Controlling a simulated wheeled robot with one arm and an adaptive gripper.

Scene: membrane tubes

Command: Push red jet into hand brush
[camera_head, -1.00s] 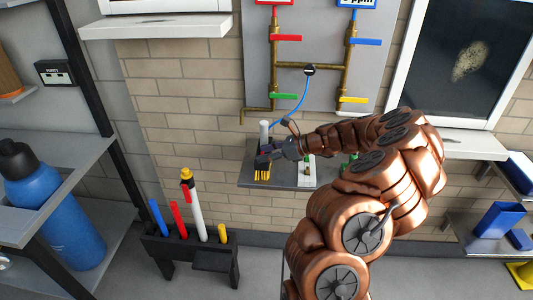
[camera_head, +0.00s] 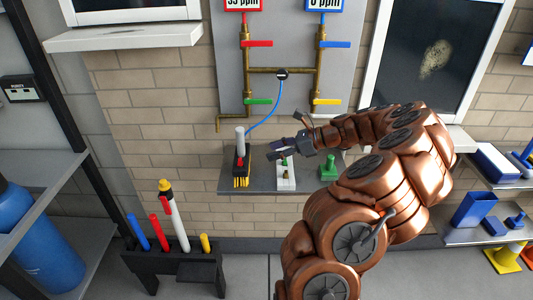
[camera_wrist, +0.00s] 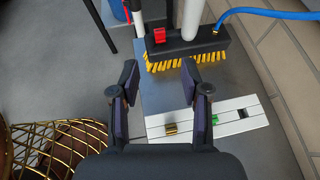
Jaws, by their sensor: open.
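The hand brush (camera_head: 240,163) stands on the grey wall shelf, with a black block, yellow bristles and a white upright handle joined to a blue hose. In the wrist view the brush block (camera_wrist: 186,47) is at the top, ahead of the fingers. The red jet (camera_wrist: 159,36) sits at the block's near left end, with its red top showing; how deep it sits is not clear. My gripper (camera_head: 272,152) is open and empty, right of the brush and above the white plate. In the wrist view its fingers (camera_wrist: 160,80) are spread short of the bristles, apart from the jet.
The white plate (camera_wrist: 240,124) holds a brass piece (camera_wrist: 172,128) and a small green piece. A green fitting (camera_head: 329,168) stands farther right on the shelf (camera_head: 230,189). The blue hose (camera_head: 266,121) runs up to the pipes. A black rack (camera_head: 170,257) with coloured tubes stands lower left.

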